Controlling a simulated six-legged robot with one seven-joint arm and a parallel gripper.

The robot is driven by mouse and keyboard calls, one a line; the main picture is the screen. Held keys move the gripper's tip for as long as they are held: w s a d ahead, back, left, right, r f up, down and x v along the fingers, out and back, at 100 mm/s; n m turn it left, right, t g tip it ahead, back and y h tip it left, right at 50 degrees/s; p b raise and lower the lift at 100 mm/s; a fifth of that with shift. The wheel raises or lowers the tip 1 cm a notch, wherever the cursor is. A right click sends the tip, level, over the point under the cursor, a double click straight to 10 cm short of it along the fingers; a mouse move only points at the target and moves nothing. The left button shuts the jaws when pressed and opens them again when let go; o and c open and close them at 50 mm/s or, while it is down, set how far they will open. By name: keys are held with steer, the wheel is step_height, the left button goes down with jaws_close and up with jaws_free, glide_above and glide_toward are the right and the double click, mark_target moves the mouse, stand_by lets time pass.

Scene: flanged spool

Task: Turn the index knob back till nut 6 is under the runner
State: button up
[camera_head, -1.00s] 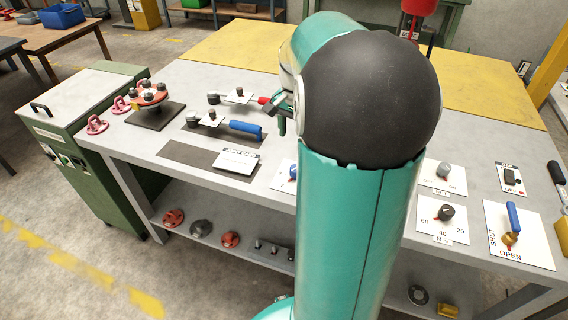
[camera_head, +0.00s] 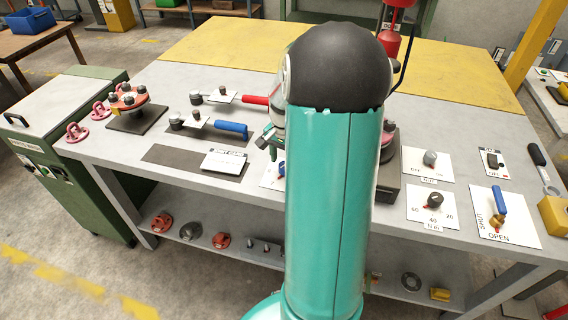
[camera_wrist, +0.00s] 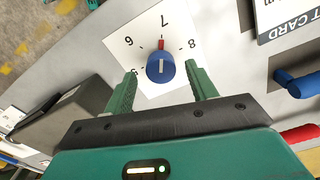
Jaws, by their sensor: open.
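In the wrist view the blue index knob (camera_wrist: 161,68) sits on a white plate (camera_wrist: 125,45) numbered 5 to 8. Its red pointer is in line with the 7. My gripper (camera_wrist: 161,74) is open, with one green finger on each side of the knob and a gap on both sides. In the head view my gripper (camera_head: 268,142) is above the knob plate (camera_head: 270,177), which my arm partly hides. A red and dark round part (camera_head: 388,146) on a dark block shows behind my arm, mostly hidden. A red tool (camera_head: 397,18) hangs above the table's back. The nut under the runner cannot be seen.
A red disc with several dark nuts (camera_head: 128,98) stands on a black base at left. Blue-handled (camera_head: 231,129) and red-handled (camera_head: 255,99) tools and a joint card (camera_head: 224,163) lie nearby. Dial plates (camera_head: 432,207) and a blue-handled valve (camera_head: 498,203) are at right.

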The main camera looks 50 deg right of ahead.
steer(key=shift+f, duration=1.15)
steer(key=shift+c, duration=0.3)
steer(key=c, duration=0.9)
steer(key=shift+c, duration=0.2)
steer(key=shift+n, duration=0.3)
steer(key=n, duration=0.5)
steer(key=shift+n, duration=0.3)
steer(key=n, duration=0.5)
steer(key=shift+n, duration=0.3)
